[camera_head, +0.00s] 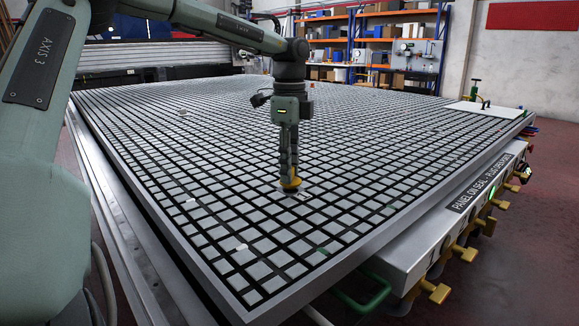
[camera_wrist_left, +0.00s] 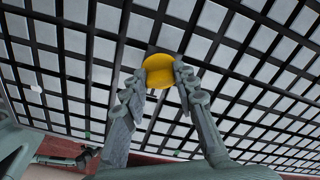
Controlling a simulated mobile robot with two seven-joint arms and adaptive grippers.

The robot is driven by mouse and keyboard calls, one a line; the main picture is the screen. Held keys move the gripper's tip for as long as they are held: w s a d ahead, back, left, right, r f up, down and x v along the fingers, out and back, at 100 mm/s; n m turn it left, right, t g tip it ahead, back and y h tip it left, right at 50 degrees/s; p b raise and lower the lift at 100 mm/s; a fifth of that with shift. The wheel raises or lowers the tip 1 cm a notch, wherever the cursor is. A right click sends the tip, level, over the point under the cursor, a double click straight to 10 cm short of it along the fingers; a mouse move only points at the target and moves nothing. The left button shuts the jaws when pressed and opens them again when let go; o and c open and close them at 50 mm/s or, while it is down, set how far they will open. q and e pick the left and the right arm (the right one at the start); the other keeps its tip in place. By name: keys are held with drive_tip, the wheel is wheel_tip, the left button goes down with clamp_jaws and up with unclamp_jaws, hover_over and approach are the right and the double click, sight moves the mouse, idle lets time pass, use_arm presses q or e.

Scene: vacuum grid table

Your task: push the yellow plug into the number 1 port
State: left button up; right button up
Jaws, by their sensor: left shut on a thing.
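My left gripper (camera_head: 289,170) points straight down over the grid table and is shut on the yellow plug (camera_head: 291,184). In the left wrist view the plug (camera_wrist_left: 161,66) is a round yellow cap between the two fingertips (camera_wrist_left: 160,78). The plug is low at the table surface, over a pale round patch (camera_head: 312,189) with a small dark mark beside it. The plug and fingers hide most of this spot. My right gripper is not in view.
The grid table (camera_head: 400,130) is wide and mostly bare around the gripper. A small disc (camera_head: 183,112) lies farther back left. A white panel (camera_head: 484,108) with clamps is at the far right corner. Yellow valve handles (camera_head: 435,291) line the table's right front side.

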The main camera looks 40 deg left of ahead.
use_arm(q)
drive_tip(key=shift+f+b, duration=0.65)
idle(0.8)
idle(0.4)
drive_tip(key=o, duration=1.1)
drive_tip(key=shift+c, duration=0.2)
drive_tip(key=shift+r, duration=0.1)
wheel_tip(320, 180, up, 12)
